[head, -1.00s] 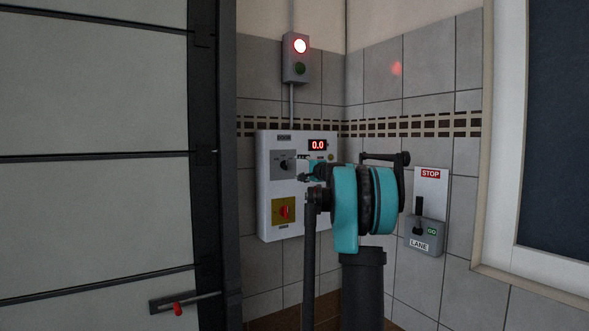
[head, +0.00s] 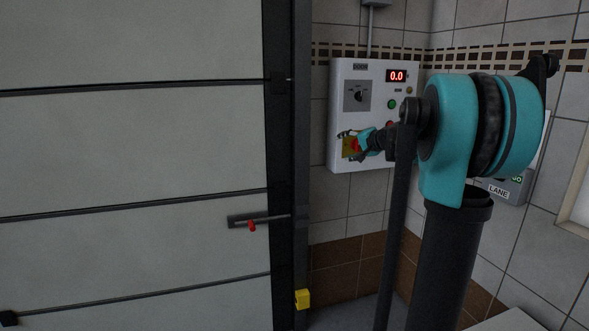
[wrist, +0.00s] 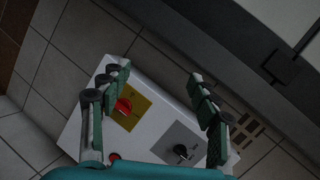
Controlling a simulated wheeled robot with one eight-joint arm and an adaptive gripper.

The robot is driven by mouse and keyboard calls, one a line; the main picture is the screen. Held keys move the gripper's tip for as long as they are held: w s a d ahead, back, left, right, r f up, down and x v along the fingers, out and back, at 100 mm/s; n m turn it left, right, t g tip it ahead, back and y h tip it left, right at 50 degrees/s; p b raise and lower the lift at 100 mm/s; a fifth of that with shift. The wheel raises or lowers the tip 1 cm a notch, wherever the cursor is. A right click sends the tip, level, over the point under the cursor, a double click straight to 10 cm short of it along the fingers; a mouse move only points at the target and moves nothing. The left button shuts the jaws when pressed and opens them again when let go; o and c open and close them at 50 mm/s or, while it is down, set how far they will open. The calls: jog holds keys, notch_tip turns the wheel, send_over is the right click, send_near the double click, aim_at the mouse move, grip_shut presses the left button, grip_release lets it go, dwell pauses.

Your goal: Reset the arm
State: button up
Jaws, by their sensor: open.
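My gripper (head: 350,143) is in front of the lower part of the white door control box (head: 345,80) in the head view, seen small beyond my arm. In the wrist view my gripper (wrist: 158,85) is open, its two green fingers wide apart with nothing between them. The red rotary switch on its yellow plate (wrist: 124,107) shows beside the left finger. The black selector knob (wrist: 181,151) on a grey plate lies nearer the right finger. I cannot tell whether a finger touches the box.
The box display (head: 396,76) reads 0.0. A large panelled door (head: 140,150) fills the left, with a red-handled slide bolt (head: 251,225) on its edge. A yellow block (head: 302,299) sits low on the door post. The LANE box (head: 503,190) is partly hidden behind my arm.

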jog(key=s+a+f+n+g+h, duration=0.1)
jog(key=s+a+f+n+g, duration=0.2)
jog(key=s+f, duration=0.75)
jog(key=s+a+f+n+g+h, duration=0.1)
jog(key=s+a+f+n+g, duration=0.15)
jog(key=s+f, duration=0.8)
jog(key=s+d+f+n+g+h, duration=0.1)
jog(key=s+d+f+h, duration=0.1)
jog(key=s+f, duration=0.5)
jog(key=s+d+f+n+g+h, duration=0.1)
jog(key=s+f, duration=0.6)
jog(key=s, duration=0.7)
jog(key=shift+s+d+n+h, duration=0.15)
jog(key=shift+d+n+h, duration=0.2)
jog(key=shift+h, duration=0.55)
jog(key=shift+g, duration=0.25)
